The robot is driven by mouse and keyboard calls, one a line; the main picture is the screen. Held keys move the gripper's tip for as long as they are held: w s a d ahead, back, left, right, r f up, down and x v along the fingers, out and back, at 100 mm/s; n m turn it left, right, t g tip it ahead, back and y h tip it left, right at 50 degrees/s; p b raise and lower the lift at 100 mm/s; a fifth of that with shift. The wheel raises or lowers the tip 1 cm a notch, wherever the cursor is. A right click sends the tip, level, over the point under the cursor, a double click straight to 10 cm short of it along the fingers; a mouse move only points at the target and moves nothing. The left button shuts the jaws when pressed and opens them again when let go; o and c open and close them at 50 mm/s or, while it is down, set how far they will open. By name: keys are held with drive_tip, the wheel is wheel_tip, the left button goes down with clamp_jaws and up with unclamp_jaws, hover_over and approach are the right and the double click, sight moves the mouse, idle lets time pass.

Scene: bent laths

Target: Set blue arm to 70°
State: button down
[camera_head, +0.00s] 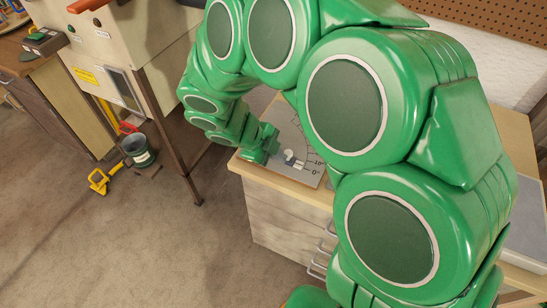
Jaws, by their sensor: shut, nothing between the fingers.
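A grey board (305,177) with a printed angle scale lies on the top of a wooden cabinet. The marks 0° and 10° can be read at its lower right; the rest of the scale is mostly hidden by my green arm. A small pale fitting (291,157) stands on the board near the 0° end. I cannot make out the blue arm. My gripper (269,152) is low over the left part of the board, beside the pale fitting. It is shut with nothing in it. I cannot tell whether it touches the board.
The wooden cabinet (277,218) has drawer handles on its front. To the left stand a beige machine (110,45) on dark legs, a dark bucket (138,150) and a yellow object (98,181) on the floor. The floor at lower left is clear. A pegboard (500,18) is behind.

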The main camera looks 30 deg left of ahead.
sight(288, 151)
drive_tip(key=shift+w, duration=0.2)
idle(0.4)
drive_tip(key=w+n, duration=0.1)
drive_tip(key=w+n+t+y, duration=0.1)
drive_tip(key=n, duration=0.1)
drive_tip(key=shift+w+d, duration=0.3)
drive_tip(key=shift+d, duration=0.05)
drive_tip(key=w+n+y, duration=0.1)
drive_tip(key=w+n, duration=0.1)
drive_tip(key=n, duration=0.1)
drive_tip(key=shift+w+t+y, duration=0.25)
drive_tip(key=shift+t+y, duration=0.15)
drive_tip(key=shift+w+a+n+y, duration=0.25)
drive_tip(key=shift+w+n+y, duration=0.35)
drive_tip(key=shift+w+n, duration=0.2)
drive_tip(key=w+n+y, duration=0.1)
drive_tip(key=w+a+n+y, duration=0.1)
drive_tip(key=n, duration=0.1)
drive_tip(key=shift+w+a+n, duration=0.2)
drive_tip(key=shift+w+n, duration=0.1)
drive_tip(key=shift+w, duration=0.05)
drive_tip(key=shift+w+a+n+y, duration=0.95)
drive_tip(key=shift+a+n, duration=0.1)
drive_tip(key=shift+n, duration=0.55)
